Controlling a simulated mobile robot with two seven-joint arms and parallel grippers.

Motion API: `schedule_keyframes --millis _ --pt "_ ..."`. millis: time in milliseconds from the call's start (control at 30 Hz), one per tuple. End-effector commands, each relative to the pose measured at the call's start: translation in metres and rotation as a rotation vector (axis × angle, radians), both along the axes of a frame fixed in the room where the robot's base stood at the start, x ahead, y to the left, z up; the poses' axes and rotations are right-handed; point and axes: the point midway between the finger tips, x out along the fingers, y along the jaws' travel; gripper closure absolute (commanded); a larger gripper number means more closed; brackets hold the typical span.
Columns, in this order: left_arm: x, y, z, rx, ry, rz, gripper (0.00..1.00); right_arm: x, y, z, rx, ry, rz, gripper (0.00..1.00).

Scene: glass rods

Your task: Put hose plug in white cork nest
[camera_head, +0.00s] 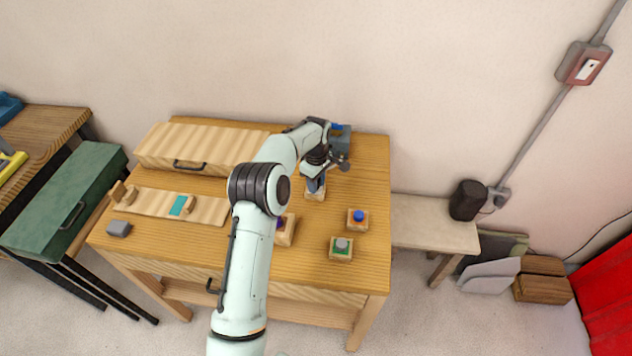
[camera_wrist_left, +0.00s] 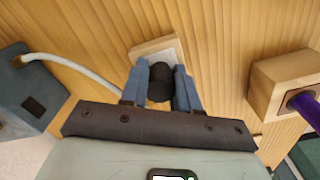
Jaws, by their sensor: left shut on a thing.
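My left gripper (camera_head: 316,185) points down over a small wooden block with a white top, the white cork nest (camera_head: 319,196). In the left wrist view, its two blue fingers (camera_wrist_left: 162,88) are shut on a dark round plug (camera_wrist_left: 163,78), which I take as the hose plug. The nest (camera_wrist_left: 150,47) shows just beyond the plug, its white pad partly hidden by plug and fingers. I cannot tell whether the plug is above the nest or touching it. My right gripper is not in view.
Wooden blocks hold a blue piece (camera_head: 359,216), a grey piece (camera_head: 342,244) and a purple piece (camera_wrist_left: 305,102), close to my left arm. A blue-grey box (camera_wrist_left: 30,92) with a white hose (camera_wrist_left: 75,66) stands near the gripper. A slatted wooden case (camera_head: 215,145) lies at the back.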

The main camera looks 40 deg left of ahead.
Motion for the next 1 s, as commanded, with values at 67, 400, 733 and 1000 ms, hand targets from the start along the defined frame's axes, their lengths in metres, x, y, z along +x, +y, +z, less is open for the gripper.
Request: schedule_keyframes --millis 67,400,733,1000 --pt "0.0 0.0 -0.001 0.0 0.001 0.0 1.0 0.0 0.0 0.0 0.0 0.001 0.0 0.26" --pt "0.0 0.0 -0.003 0.0 0.001 0.001 1.0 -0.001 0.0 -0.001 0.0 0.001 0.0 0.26" --pt "0.0 0.0 0.004 0.001 -0.001 0.001 1.0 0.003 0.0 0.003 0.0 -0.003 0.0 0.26" --pt "0.0 0.0 0.012 0.001 -0.001 0.001 1.0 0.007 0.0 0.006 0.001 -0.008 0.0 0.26"
